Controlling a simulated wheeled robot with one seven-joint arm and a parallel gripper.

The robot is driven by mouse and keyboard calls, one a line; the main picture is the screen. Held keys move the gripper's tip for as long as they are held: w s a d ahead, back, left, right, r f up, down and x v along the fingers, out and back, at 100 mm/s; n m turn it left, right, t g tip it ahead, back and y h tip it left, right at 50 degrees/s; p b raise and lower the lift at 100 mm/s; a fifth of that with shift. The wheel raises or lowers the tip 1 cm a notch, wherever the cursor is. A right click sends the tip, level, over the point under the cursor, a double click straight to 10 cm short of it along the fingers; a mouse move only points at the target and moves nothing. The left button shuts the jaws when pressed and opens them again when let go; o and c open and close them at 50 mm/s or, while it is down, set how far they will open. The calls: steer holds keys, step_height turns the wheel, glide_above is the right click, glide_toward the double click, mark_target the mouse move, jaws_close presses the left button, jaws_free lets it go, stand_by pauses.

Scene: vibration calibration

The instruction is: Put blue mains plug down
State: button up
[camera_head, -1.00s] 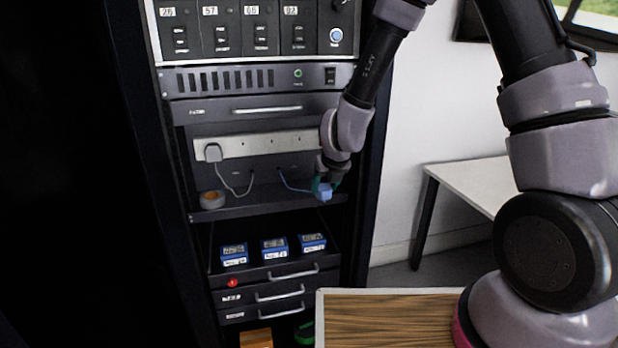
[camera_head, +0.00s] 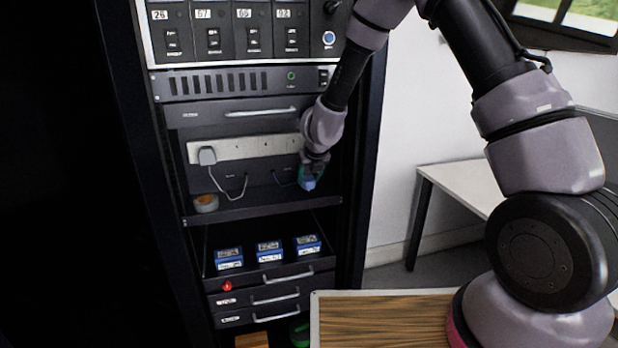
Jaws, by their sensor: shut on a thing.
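The blue mains plug (camera_head: 309,184) is in my gripper (camera_head: 312,177), at the right end of the rack's open shelf (camera_head: 260,206). My gripper is shut on it, and my wrist hides part of the plug. A blue cord runs left from the plug toward the back of the shelf. The plug is close to the shelf surface; I cannot tell whether it touches. The white socket strip (camera_head: 245,147) is above and behind, its right end hidden by my arm.
A grey plug (camera_head: 207,156) sits in the strip's left end. A roll of tape (camera_head: 206,203) lies on the shelf's left. Below, an open drawer (camera_head: 292,272) holds three blue boxes (camera_head: 269,251). The middle of the shelf is mostly clear, apart from cords.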

steer(key=o, duration=1.3)
steer(key=shift+o, duration=0.2)
